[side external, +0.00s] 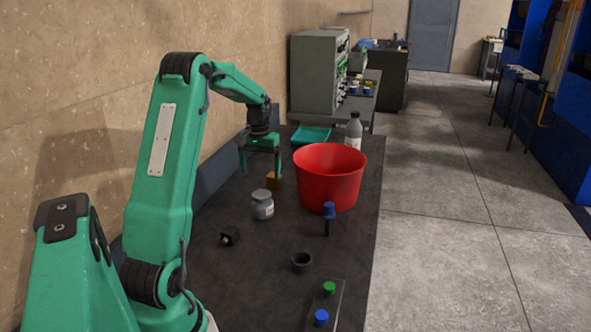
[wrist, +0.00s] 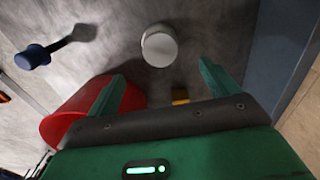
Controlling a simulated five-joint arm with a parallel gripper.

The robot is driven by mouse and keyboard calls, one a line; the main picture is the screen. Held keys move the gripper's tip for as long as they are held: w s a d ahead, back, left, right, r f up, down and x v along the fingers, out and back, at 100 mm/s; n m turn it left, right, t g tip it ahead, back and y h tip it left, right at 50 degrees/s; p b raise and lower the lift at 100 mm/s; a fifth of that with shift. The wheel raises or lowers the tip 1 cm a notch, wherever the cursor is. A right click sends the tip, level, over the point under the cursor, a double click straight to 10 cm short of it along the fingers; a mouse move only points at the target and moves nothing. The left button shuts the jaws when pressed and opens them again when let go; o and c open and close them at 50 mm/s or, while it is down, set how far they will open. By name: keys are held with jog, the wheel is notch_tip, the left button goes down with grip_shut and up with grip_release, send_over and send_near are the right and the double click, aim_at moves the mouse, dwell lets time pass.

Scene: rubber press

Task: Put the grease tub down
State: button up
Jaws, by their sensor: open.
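The grease tub, which I take to be the pale grey jar with a light lid (side external: 262,205), stands upright on the dark bench (side external: 215,290). In the wrist view its round lid (wrist: 159,46) shows beyond my fingertips, clear of both. My gripper (side external: 260,172) is open and points down above the bench, farther back than the tub. In the wrist view the two green fingers (wrist: 164,78) are spread apart with nothing held between them.
A small ochre block (side external: 274,181) is close by my right finger; it partly shows in the wrist view (wrist: 180,96). A large red bucket (side external: 328,185), a blue-topped tool (side external: 328,215), a black cup (side external: 302,262) and a small black block (side external: 230,236) stand around. A teal tray (side external: 311,135) and grey bottle (side external: 353,132) are behind.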

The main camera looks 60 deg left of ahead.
jog(key=d+r+m+t, duration=0.1)
jog(key=d+r, duration=0.3)
jog(key=d, duration=0.3)
jog(key=d+r+m+t+y, duration=0.1)
jog(key=d+r+m, duration=0.15)
jog(key=d, duration=0.35)
jog(key=d+r+m, duration=0.1)
jog(key=d+r, duration=0.3)
jog(key=d, duration=0.3)
jog(key=s+d+m+t+h, duration=0.1)
jog(key=s+d+m+t, duration=0.2)
jog(key=s+d, duration=0.9)
jog(key=d+m, duration=0.1)
jog(key=d, duration=0.3)
jog(key=shift+t, duration=0.3)
